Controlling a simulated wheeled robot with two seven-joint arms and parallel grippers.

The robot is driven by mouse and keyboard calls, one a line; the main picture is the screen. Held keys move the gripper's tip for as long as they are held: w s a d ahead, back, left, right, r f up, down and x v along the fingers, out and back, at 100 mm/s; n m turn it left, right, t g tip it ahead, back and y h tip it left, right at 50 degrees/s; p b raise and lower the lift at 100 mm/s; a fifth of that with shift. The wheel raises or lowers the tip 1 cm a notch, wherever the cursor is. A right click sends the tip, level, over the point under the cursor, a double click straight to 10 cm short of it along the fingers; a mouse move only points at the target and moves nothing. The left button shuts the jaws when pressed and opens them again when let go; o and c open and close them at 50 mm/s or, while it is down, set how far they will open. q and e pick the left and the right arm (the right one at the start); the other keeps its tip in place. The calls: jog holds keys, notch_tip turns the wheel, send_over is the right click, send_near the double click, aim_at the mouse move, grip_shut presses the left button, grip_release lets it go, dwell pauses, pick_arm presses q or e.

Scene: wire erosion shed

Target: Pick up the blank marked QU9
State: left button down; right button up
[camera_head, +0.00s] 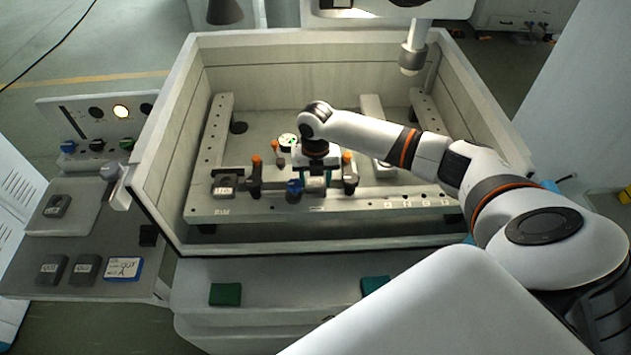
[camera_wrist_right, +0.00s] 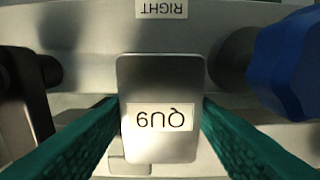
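The blank marked QU9 (camera_wrist_right: 160,85) is a grey block with rounded corners and a white label, upside down in the right wrist view. The green fingers of my right gripper (camera_wrist_right: 160,112) lie against its two sides with no visible gap. In the head view my right gripper (camera_head: 316,168) is over the front rail, and the blank (camera_head: 315,184) shows just below it, between the clamp posts. I cannot tell whether the blank is clear of its seat. My left gripper is not in view.
A blue knob (camera_wrist_right: 288,72) stands close beside the right finger. Another labelled blank (camera_head: 225,185) sits left on the rail (camera_head: 370,200). Orange-topped clamps (camera_head: 256,175) flank the spot. Tank walls (camera_head: 165,130) surround it. More blanks (camera_head: 85,269) and a label card (camera_head: 123,269) lie on the left table.

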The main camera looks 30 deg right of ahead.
jog(key=c, duration=0.9)
jog(key=shift+w+r, duration=0.1)
jog(key=shift+c, duration=0.5)
